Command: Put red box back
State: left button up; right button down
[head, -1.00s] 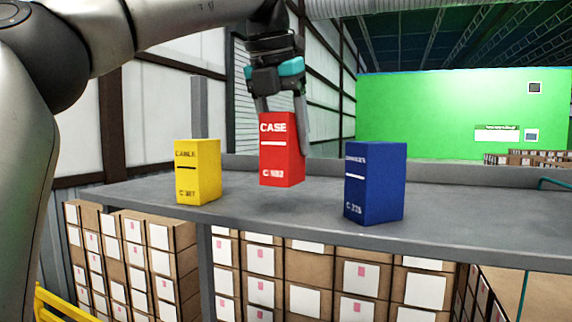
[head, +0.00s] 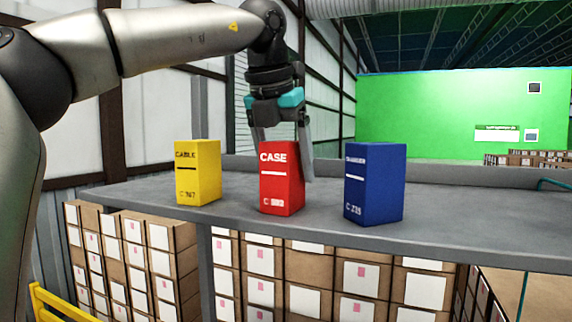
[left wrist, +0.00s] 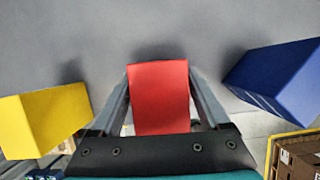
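The red box (head: 281,180), marked CASE, stands roughly upright at the grey shelf surface (head: 450,215). It is between the yellow box (head: 197,172) on the left and the blue box (head: 374,185) on the right, with gaps on both sides. My left gripper (head: 283,155) points down from above, a finger on each side of the red box, and appears shut on it. In the left wrist view the red box (left wrist: 160,100) lies between the fingertips, with the yellow box (left wrist: 45,120) and blue box (left wrist: 282,80) apart from it. My right gripper is not in view.
Stacked brown cartons (head: 305,275) fill the space below the shelf. A low raised edge runs along the shelf's back. The shelf is clear to the right of the blue box. A yellow rail (head: 60,305) is at the lower left.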

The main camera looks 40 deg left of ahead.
pick_arm(q)
jog(key=shift+o, duration=0.8)
jog(key=shift+f, duration=0.1)
jog(key=v, duration=1)
jog(key=shift+w+d+r, duration=0.1)
jog(key=shift+d+r, duration=0.15)
jog(key=shift+r, duration=0.05)
jog(key=shift+v, duration=2.15)
